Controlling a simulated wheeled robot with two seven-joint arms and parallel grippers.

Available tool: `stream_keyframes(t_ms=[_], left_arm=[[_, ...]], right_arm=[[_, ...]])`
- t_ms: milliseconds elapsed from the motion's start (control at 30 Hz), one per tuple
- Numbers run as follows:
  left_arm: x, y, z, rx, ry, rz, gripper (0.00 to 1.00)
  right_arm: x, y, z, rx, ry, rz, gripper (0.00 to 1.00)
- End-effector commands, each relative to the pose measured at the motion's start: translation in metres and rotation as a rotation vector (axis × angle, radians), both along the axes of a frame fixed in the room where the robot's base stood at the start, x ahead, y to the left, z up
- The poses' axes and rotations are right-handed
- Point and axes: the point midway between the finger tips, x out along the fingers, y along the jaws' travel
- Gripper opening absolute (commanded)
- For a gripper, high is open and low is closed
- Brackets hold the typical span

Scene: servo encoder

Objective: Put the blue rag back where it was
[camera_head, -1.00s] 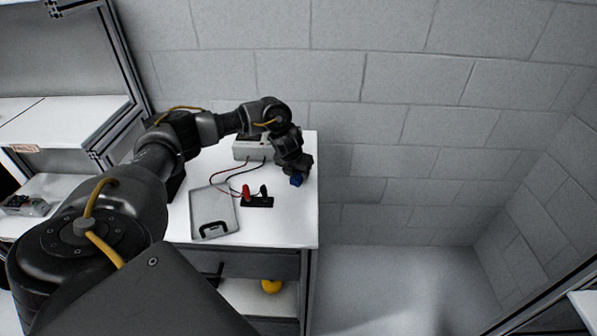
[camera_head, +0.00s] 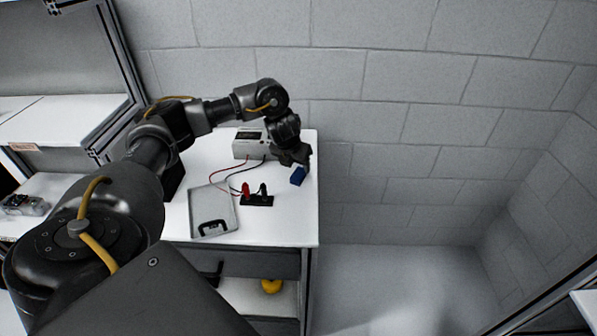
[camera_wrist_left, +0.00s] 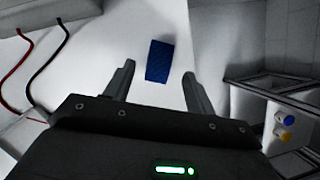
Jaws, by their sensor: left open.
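The blue rag (camera_head: 298,175) is a small folded block lying on the white table near its right edge. In the left wrist view the rag (camera_wrist_left: 160,61) lies just beyond the fingertips, roughly between their lines. My left gripper (camera_head: 303,166) is above and beside the rag, at its far side in the head view. In the left wrist view my left gripper (camera_wrist_left: 158,78) is open, with nothing between its fingers. My right gripper is not in view.
On the white table (camera_head: 285,225) stand a grey meter box (camera_head: 249,146) with red and black leads, a black holder (camera_head: 258,201) with red and black probes, and a grey tray-like case (camera_head: 213,212). A yellow object (camera_head: 271,286) is on the shelf below. Right of the table is open floor.

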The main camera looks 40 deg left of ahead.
Motion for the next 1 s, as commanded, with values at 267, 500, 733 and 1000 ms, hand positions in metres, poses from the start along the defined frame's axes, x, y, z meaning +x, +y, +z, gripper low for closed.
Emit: stream_keyframes(t_ms=[267, 500, 733, 1000], left_arm=[[-0.019, -0.004, 0.054, 0.003, -0.003, -0.001, 0.55], [-0.027, -0.007, 0.066, 0.001, -0.001, 0.0, 0.55], [-0.027, -0.007, 0.066, 0.001, 0.0, 0.001, 0.55], [-0.027, -0.007, 0.066, 0.001, 0.0, 0.0, 0.55]], right_arm=[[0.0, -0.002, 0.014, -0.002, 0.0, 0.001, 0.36], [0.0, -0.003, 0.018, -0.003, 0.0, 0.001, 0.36], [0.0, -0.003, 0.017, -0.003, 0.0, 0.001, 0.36], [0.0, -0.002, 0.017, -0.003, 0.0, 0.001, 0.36]])
